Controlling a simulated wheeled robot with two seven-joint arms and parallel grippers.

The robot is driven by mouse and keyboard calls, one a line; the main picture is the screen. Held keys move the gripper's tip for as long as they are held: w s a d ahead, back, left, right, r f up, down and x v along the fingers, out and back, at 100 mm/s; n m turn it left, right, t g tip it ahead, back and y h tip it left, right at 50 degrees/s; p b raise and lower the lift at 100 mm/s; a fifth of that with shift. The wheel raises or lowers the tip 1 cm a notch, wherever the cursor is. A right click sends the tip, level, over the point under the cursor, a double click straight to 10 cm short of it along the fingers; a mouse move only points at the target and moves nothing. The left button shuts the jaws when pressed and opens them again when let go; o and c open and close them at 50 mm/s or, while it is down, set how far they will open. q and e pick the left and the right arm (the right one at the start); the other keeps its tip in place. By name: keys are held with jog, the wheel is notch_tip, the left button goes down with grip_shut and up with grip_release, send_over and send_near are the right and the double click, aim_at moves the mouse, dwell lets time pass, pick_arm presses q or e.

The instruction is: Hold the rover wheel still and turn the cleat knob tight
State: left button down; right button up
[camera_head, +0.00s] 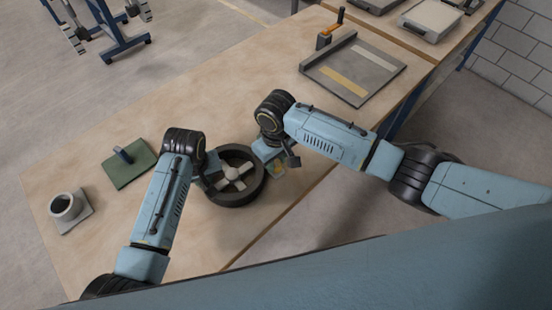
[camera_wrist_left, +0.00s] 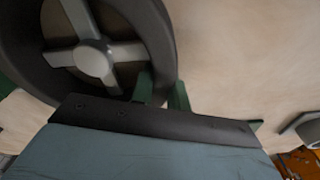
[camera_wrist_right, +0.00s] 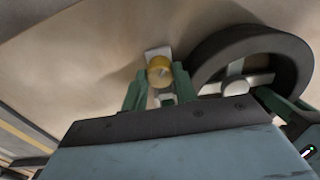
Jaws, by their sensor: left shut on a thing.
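The rover wheel (camera_head: 256,190), a dark ring with pale spokes and hub, lies flat on the table; it also shows in the left wrist view (camera_wrist_left: 155,40) and right wrist view (camera_wrist_right: 290,48). My left gripper (camera_head: 210,182) is shut on the wheel's rim, with green fingers (camera_wrist_left: 162,90) on either side of its wall. The cleat knob (camera_wrist_right: 158,68), round and yellow, sits on a pale block beside the wheel; it also shows in the head view (camera_head: 279,170). My right gripper (camera_wrist_right: 158,88) is open, its fingers either side of the knob with small gaps.
A grey tray (camera_head: 385,72) with a raised edge stands at the back right, with an orange-and-black handled part (camera_head: 325,37) by it. A green plate (camera_head: 120,174) with a blue grip and a grey cup (camera_head: 68,206) on a square base are at left. The table's front edge is close.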

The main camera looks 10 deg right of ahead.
aim_at(276, 163)
jog(key=shift+a+m, duration=0.1)
jog(key=shift+m, duration=0.4)
jog(key=m, duration=0.4)
jog(key=shift+m, duration=0.3)
jog(key=m, duration=0.5)
jog(key=shift+m, duration=0.4)
jog(key=o, duration=0.7)
jog(key=shift+r, duration=3.8)
